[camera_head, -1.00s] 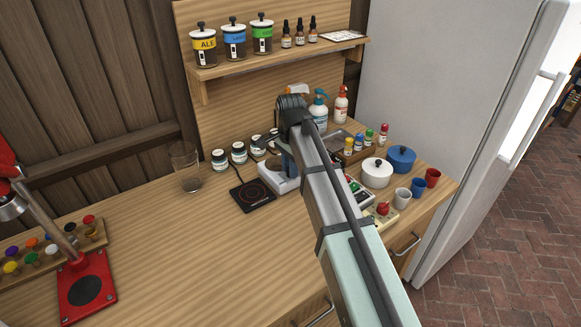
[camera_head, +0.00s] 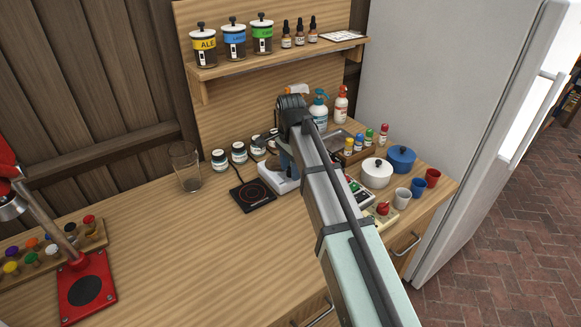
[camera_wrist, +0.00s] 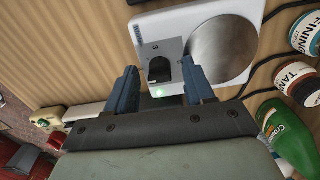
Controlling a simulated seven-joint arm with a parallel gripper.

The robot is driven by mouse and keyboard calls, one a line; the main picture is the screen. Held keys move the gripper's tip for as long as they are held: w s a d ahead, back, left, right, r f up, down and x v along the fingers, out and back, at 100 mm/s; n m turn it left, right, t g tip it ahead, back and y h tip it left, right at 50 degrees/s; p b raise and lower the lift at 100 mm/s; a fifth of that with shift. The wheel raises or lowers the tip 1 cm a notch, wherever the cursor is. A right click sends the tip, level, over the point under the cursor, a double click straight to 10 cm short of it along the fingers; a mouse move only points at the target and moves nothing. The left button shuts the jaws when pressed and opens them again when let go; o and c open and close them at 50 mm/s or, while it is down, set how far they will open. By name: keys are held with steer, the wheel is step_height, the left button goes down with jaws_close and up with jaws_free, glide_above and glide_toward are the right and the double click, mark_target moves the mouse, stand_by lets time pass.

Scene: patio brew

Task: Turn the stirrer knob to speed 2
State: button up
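The stirrer (camera_head: 279,182) is a white box on the wooden counter, partly hidden behind my arm in the head view. In the wrist view the stirrer (camera_wrist: 180,25) shows its round metal plate, small dark printing and a lit green light. Its small dark knob (camera_wrist: 160,71) sits near the edge beside the light. My gripper (camera_wrist: 159,66) is open, with one blue finger on each side of the knob. Gaps show between the fingers and the knob, and I see no contact. The knob's speed setting is too small to read. My gripper (camera_head: 287,162) is mostly hidden in the head view.
A black hot plate (camera_head: 252,196) lies left of the stirrer. A glass beaker (camera_head: 186,168) and several jars (camera_head: 239,153) stand nearby. A green bottle (camera_wrist: 285,138) and black cables lie close to my gripper. Pots and cups (camera_head: 402,198) stand at right.

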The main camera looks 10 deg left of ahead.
mark_target(290, 168)
steer(key=shift+r, duration=0.1)
step_height(290, 168, up, 14)
steer(key=shift+f, duration=0.2)
stand_by(0.6)
